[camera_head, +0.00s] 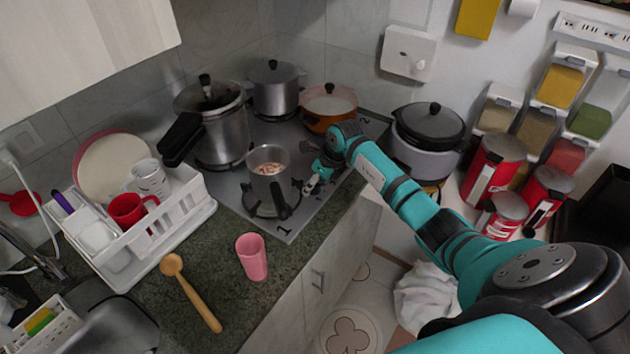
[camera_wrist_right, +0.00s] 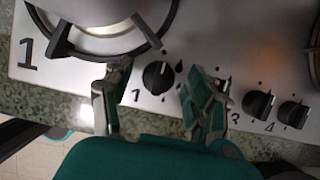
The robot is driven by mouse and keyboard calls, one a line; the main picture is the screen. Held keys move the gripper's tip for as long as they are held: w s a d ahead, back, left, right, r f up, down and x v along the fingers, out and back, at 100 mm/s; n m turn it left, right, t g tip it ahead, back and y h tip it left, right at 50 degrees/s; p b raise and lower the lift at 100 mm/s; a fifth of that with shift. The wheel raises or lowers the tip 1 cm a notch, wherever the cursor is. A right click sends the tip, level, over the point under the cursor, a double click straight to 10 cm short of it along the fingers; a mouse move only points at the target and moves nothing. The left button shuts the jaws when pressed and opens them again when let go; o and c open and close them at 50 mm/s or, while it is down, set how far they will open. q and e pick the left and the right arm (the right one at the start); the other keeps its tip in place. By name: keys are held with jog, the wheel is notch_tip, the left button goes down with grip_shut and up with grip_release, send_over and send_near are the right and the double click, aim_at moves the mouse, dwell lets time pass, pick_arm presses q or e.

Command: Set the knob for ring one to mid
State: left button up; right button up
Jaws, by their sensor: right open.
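The knob for ring one (camera_wrist_right: 158,77) is a black round knob marked 1 on the stove's front strip. My right gripper (camera_wrist_right: 155,84) is open, with one finger on each side of this knob. I cannot tell whether the fingers touch it. In the head view my right gripper (camera_head: 314,180) is at the stove's front edge, beside ring one (camera_head: 264,207), and hides the knob. A small steel pot (camera_head: 268,178) stands on ring one. The stove (camera_head: 290,222) has a large 1 at its near corner. My left gripper is not in view.
More knobs, such as the one marked 3 (camera_wrist_right: 259,105) and the one marked 4 (camera_wrist_right: 293,114), sit to the right. A pink cup (camera_head: 252,257) and a wooden spoon (camera_head: 192,293) are on the counter. A pressure cooker (camera_head: 222,128) stands behind the pot.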

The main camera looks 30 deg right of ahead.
jog(key=c, duration=1.1)
jog(key=m+h, duration=0.1)
jog(key=m, duration=0.2)
jog(key=shift+m+h, duration=0.3)
jog(key=shift+a+m+h+b, duration=0.1)
jog(key=shift+m+h+b, duration=0.55)
jog(key=shift+m, duration=1.25)
